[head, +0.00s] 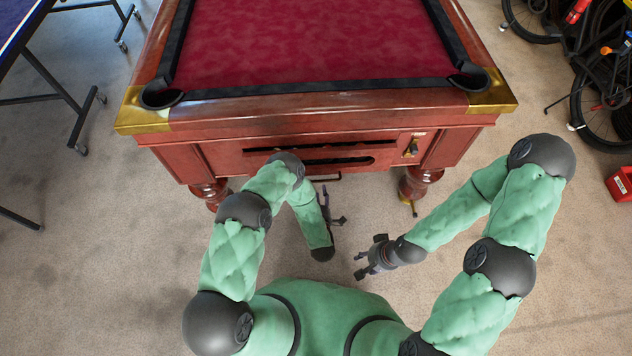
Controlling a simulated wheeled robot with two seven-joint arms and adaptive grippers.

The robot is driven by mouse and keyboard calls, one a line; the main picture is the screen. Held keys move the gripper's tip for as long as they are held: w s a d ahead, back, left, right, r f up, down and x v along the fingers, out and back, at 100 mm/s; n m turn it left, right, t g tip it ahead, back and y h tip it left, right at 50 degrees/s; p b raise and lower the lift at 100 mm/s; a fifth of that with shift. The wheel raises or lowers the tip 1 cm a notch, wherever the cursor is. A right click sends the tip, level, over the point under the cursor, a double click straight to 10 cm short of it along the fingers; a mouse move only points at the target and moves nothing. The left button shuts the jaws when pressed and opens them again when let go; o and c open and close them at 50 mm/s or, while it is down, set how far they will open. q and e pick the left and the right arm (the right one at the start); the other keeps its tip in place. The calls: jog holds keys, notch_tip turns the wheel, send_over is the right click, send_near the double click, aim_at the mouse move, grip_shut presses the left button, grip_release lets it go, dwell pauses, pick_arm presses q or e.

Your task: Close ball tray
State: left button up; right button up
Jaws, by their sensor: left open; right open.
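A coin-operated pool table with red cloth (310,45) stands in front of me. The ball tray front (345,160) shows as long dark slots in its wooden end panel. My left arm covers the left part of these slots, and I cannot tell how far the tray stands out. A thin dark bar (326,179) shows just under the panel. My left gripper (335,216) is open and empty, below and in front of the panel, apart from it. My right gripper (361,268) is open and empty, lower and nearer to me, over the floor.
A brass coin mechanism (412,146) sits right of the slots. Turned legs (418,184) support the table. A blue table-tennis table (18,28) stands at the left. Bicycles (600,85) and a red box (621,184) are at the right. The carpet around me is clear.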

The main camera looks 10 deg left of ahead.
aim_at(316, 181)
pick_arm(q)
jog(key=b+x, duration=0.2)
jog(key=x, duration=0.4)
jog(key=shift+w+a, duration=0.1)
jog(key=shift+w, duration=0.25)
grip_shut()
